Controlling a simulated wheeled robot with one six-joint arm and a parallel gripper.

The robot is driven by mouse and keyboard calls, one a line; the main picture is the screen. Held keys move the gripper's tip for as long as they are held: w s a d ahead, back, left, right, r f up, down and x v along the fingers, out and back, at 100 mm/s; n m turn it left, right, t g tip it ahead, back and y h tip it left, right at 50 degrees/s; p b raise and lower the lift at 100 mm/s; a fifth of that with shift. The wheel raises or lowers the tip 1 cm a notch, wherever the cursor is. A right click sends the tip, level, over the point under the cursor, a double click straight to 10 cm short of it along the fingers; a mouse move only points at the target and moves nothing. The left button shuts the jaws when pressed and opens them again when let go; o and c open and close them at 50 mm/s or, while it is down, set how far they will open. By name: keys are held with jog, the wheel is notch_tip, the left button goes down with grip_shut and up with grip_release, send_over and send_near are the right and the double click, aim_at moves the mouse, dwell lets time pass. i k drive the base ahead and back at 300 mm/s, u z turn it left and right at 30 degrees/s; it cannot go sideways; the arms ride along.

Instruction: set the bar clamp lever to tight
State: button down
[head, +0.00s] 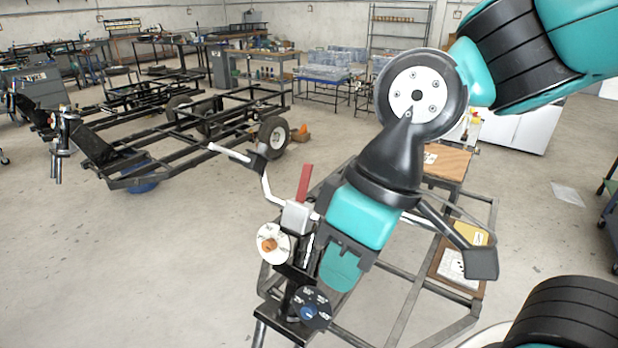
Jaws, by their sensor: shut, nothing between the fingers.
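A red lever (304,184) stands nearly upright, tilted slightly right, on a grey metal block (297,216) at the top of the fixture in the head view. It looks like the bar clamp lever, but no marking that I can read confirms this. My gripper (340,270) is to the right of the block and lower than the red lever, pointing down. It is shut and empty. The gripper body hides part of the fixture behind it. I cannot tell whether the gripper touches the fixture, and I see no contact with the red lever.
A bent grey bar with a black joint (256,160) sticks up left of the lever. A white dial with an orange knob (272,244) and a black disc with a blue centre (312,309) sit below.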

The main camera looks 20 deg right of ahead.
aim_at(306, 172)
jog(key=k, duration=0.95)
jog(key=z, duration=1.75)
jog(key=i, duration=2.8)
jog(key=u, duration=2.45)
